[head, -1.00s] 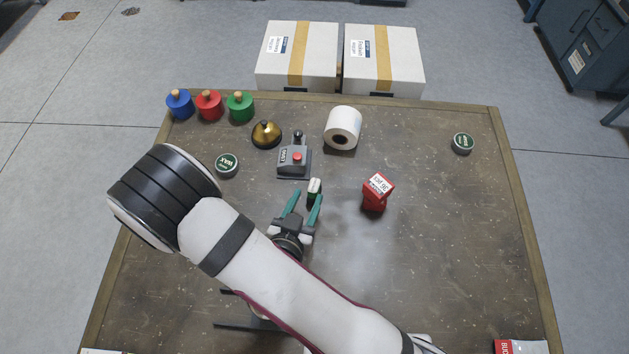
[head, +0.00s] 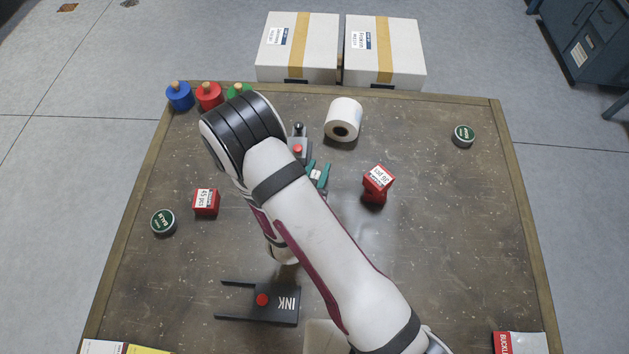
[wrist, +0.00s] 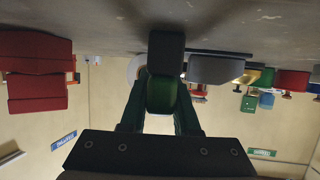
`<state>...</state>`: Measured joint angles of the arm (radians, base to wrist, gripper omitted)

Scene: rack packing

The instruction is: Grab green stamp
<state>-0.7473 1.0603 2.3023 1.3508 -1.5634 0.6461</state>
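The small green block that I take to be the green stamp stands between the fingers of my gripper (head: 317,177). In the wrist view the green stamp (wrist: 162,97) shows a green body and a dark end against the table. In the head view only its pale top shows between the teal fingertips. The fingers flank it closely on both sides. I cannot tell whether they press on it or leave a small gap.
A grey device with a red button (head: 298,149) stands just beyond the gripper. A red block (head: 375,191) stands to the right, and a white roll (head: 343,120) behind. Blue (head: 180,98) and red (head: 209,98) knobbed pots are back left. The right table area is mostly clear.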

